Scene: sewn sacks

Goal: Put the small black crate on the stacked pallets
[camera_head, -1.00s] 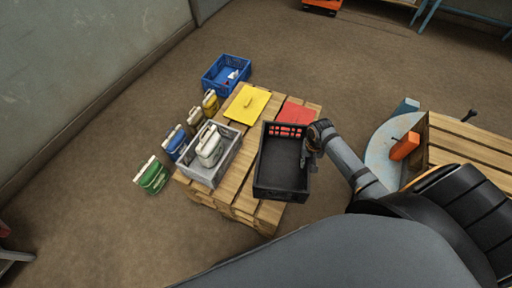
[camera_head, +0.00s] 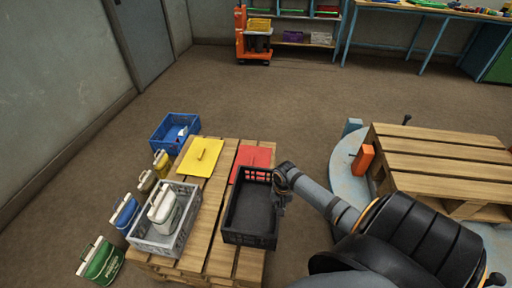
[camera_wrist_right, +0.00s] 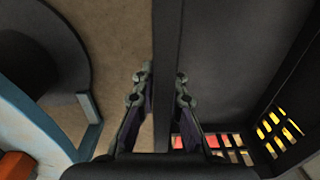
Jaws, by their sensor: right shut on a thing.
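The small black crate (camera_head: 250,238) is upright and looks empty, in front of the red lid in the head view. My right gripper (camera_head: 279,188) is shut on its right side wall; in the wrist view the two fingers (camera_wrist_right: 160,88) straddle that dark wall. The crate appears over the right part of a wooden pallet stack (camera_head: 208,232). I cannot tell whether its bottom touches the boards. Another wooden pallet (camera_head: 440,165) stands on a round pale-blue base at the right. My left gripper is out of view.
A grey crate (camera_head: 152,243) holding a white container sits left of the black crate. A yellow lid (camera_head: 200,157) and a red lid (camera_head: 251,157) lie behind. A blue crate (camera_head: 166,139) and several coloured containers stand along the left. An orange block (camera_head: 363,159) is beside the right pallet.

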